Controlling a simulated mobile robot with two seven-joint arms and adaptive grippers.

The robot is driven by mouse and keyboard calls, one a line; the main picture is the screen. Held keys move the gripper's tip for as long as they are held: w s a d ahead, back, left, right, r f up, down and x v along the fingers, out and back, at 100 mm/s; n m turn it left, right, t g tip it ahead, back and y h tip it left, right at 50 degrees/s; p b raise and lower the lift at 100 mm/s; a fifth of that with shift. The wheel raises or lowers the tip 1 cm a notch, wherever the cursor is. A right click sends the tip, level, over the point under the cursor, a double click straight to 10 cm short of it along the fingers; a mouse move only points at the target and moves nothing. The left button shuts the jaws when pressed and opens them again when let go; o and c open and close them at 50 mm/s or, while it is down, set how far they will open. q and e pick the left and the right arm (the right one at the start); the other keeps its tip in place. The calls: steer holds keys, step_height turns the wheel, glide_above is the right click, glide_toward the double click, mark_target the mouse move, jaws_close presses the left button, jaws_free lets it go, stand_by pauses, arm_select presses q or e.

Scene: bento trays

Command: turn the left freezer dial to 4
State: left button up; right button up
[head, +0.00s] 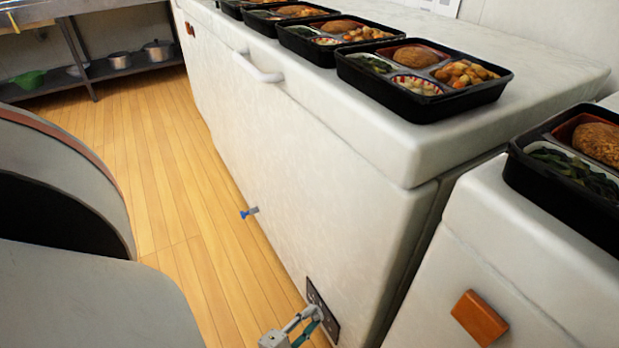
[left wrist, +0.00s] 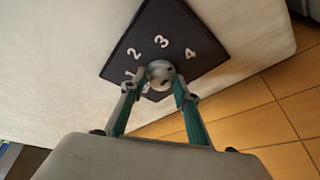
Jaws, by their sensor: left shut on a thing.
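The left freezer dial has a dark plate (head: 314,299) low on the front of the white freezer (head: 300,150), near its right-hand edge. In the left wrist view the dark plate (left wrist: 175,30) bears white numerals 1, 2, 3 and 4 around a round grey knob (left wrist: 160,71). My left gripper (left wrist: 158,86) is shut on this knob, with a fingertip on each side. In the head view my left gripper (head: 308,318) reaches the plate from below. Which numeral the knob points to cannot be told. My right gripper is not in view.
Black bento trays (head: 425,105) with food line the freezer top. A second white unit (head: 530,270) with a brown square piece (head: 480,317) stands at the right, across a narrow gap. A blue-tipped peg (head: 249,212) sticks out of the freezer front. Wooden floor (head: 150,160) lies clear at left.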

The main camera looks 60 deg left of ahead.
arm_select(q)
steer(key=shift+w+d+f+m, duration=0.15)
steer(key=shift+d+m, duration=0.1)
steer(key=shift+m, duration=0.45)
steer(key=shift+m+t+y, duration=0.3)
steer(key=shift+y, duration=0.1)
steer(key=o, duration=0.9)
steer(key=shift+a+r, duration=0.15)
steer(key=shift+r, duration=0.1)
steer(key=shift+a+r, duration=0.15)
steer(key=shift+r, duration=1.6)
steer(key=shift+a+r, duration=0.1)
steer(key=shift+r, duration=1.65)
steer(key=shift+d+r, duration=0.15)
steer(key=shift+r, duration=0.5)
steer(key=shift+d+r, duration=0.15)
steer(key=shift+r, duration=0.5)
